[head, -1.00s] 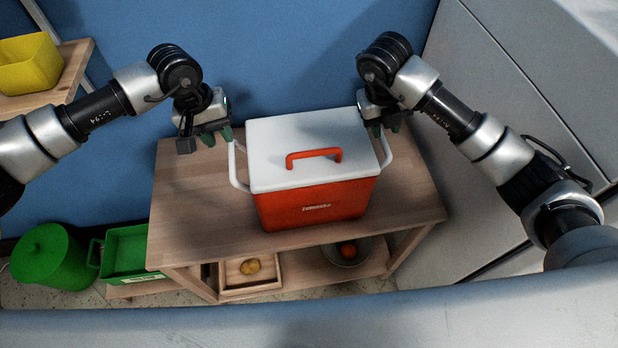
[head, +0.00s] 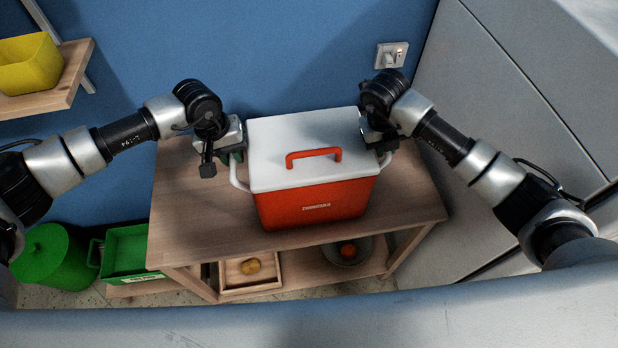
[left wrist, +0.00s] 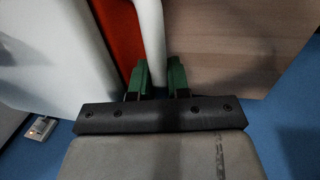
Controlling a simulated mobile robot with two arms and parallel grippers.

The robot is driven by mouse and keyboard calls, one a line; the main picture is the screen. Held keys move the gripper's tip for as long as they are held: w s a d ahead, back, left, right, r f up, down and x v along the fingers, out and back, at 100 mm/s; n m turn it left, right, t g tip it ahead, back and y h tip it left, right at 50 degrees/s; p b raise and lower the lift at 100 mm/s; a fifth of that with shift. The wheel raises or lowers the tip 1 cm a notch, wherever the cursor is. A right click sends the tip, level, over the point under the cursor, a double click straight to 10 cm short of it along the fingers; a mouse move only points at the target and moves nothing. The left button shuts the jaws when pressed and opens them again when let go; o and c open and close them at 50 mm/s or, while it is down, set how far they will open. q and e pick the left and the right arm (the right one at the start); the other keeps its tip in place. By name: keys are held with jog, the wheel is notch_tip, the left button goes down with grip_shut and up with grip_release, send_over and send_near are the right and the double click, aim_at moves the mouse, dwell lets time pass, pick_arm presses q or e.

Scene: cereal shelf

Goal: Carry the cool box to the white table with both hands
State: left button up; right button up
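The cool box (head: 315,200), red with a white lid and a red top handle, stands on a wooden table (head: 195,225). White side handles stick out at its left and right. My left gripper (head: 232,157) is at the left side handle. In the left wrist view its green fingers (left wrist: 159,80) lie close on both sides of the white handle (left wrist: 152,40) and look shut on it. My right gripper (head: 381,143) is at the right side handle; its fingers are mostly hidden by the wrist. I see no white table.
A lower shelf under the box holds a wooden tray (head: 232,287) with a yellow item and a bowl (head: 340,256) with a red item. A green bin (head: 50,255) and green crate (head: 125,250) stand left. A yellow container (head: 30,65) sits on a wall shelf. A grey surface (head: 500,120) rises right.

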pick_arm(q)
grip_shut()
pick_arm(e)
grip_shut()
pick_arm(q)
jog(key=shift+w+r, duration=0.1)
jog(key=shift+r, duration=0.15)
pick_arm(e)
jog(key=shift+w+r, duration=0.1)
jog(key=shift+r, duration=0.1)
